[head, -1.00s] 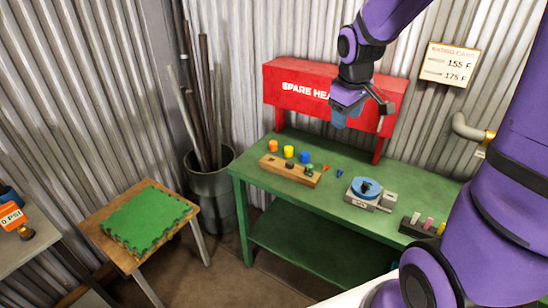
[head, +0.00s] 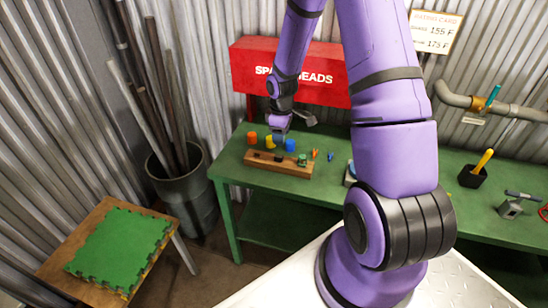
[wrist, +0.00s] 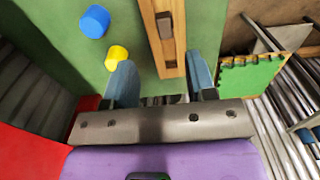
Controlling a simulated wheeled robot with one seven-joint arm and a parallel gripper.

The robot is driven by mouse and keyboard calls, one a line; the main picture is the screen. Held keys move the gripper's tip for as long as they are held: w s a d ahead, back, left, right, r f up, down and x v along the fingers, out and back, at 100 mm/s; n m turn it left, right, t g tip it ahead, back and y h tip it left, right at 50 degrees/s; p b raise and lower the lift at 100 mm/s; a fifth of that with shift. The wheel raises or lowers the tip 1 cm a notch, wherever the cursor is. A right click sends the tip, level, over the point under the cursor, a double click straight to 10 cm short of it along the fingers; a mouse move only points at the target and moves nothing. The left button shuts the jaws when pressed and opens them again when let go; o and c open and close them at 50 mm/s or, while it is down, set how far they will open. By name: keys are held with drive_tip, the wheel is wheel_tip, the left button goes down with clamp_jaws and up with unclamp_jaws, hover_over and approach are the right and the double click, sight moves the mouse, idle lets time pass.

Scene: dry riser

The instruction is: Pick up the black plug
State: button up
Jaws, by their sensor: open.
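The black plug (head: 278,155) appears as a small dark piece on the wooden block (head: 262,164), which lies on the green bench. In the wrist view the wooden block (wrist: 151,40) runs up the picture, with a dark brownish piece on it; I cannot tell for sure that this is the plug. My gripper (head: 279,133) is above the back of the block, near the coloured pegs. In the wrist view my gripper (wrist: 162,78) is open, its two blue-grey fingers apart on either side of the block's near end, with nothing held.
A yellow peg (wrist: 117,54) is close to the left finger, with a blue peg (wrist: 94,21) beyond. An orange peg (head: 252,138) and a green piece (head: 302,160) are nearby. The red spare heads box (head: 245,75) stands behind. The bench front is clear.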

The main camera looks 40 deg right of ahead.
sight(280, 156)
wheel_tip(280, 156, down, 4)
drive_tip(key=shift+r, duration=0.1)
drive_tip(key=shift+s+a+f, duration=0.1)
drive_tip(key=shift+a+f, duration=0.05)
drive_tip(key=shift+f, duration=1.2)
drive_tip(key=shift+s+a+f, duration=0.1)
drive_tip(key=shift+f, duration=1.2)
clamp_jaws()
